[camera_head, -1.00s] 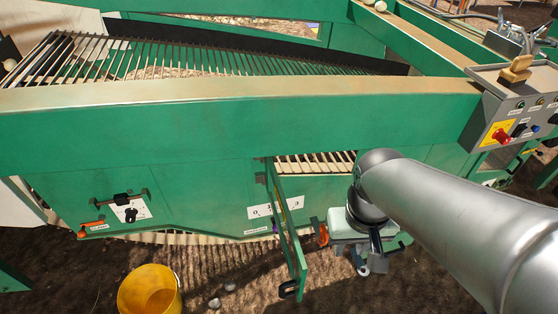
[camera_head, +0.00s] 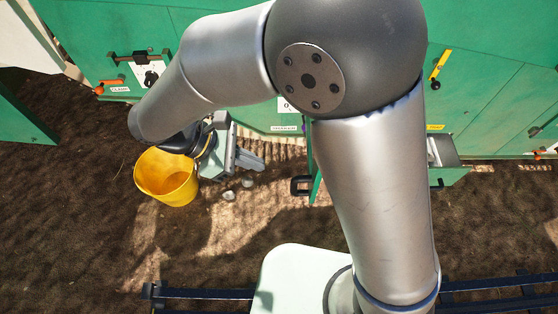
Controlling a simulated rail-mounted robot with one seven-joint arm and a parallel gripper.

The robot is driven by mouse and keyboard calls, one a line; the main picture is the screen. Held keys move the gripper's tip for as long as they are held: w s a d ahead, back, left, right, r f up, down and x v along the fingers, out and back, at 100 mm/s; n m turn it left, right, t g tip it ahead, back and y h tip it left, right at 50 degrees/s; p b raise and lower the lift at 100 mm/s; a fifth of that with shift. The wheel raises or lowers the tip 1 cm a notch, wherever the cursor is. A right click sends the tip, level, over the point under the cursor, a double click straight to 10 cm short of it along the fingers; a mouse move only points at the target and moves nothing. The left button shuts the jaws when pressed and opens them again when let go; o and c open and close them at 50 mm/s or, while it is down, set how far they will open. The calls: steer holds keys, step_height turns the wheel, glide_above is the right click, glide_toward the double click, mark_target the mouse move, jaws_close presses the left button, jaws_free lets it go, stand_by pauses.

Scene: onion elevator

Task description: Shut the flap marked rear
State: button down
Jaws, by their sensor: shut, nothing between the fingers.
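A narrow green flap (camera_head: 316,188) stands swung out from the green machine side, seen nearly edge-on, with a black handle (camera_head: 300,186) at its outer lower end. My arm hides its upper part. I cannot read a "rear" mark on it; a small white label (camera_head: 284,128) sits on the panel to its left, too small to read surely. My gripper (camera_head: 258,162) is shut and empty. It is to the left of the flap, apart from the handle, its fingers pointing right towards it.
A yellow bucket (camera_head: 168,180) stands on the soil just left of and below my gripper. Small pale onions (camera_head: 229,196) lie on the ground between bucket and flap. A green box-like part (camera_head: 452,178) juts out right of my arm. Open soil lies in front.

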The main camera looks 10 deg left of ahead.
mark_target(314, 179)
steer(key=shift+d+r+b+x, duration=0.3)
steer(key=shift+r+x, duration=0.05)
steer(key=shift+x, duration=1.6)
steer(key=shift+d+r+b+x, duration=0.25)
steer(key=shift+d+r+x, duration=0.1)
steer(key=shift+x, duration=1.6)
steer(key=shift+d+r+b+x, duration=0.3)
steer(key=shift+r+x, duration=0.05)
steer(key=shift+x, duration=1.65)
steer(key=shift+w, duration=0.2)
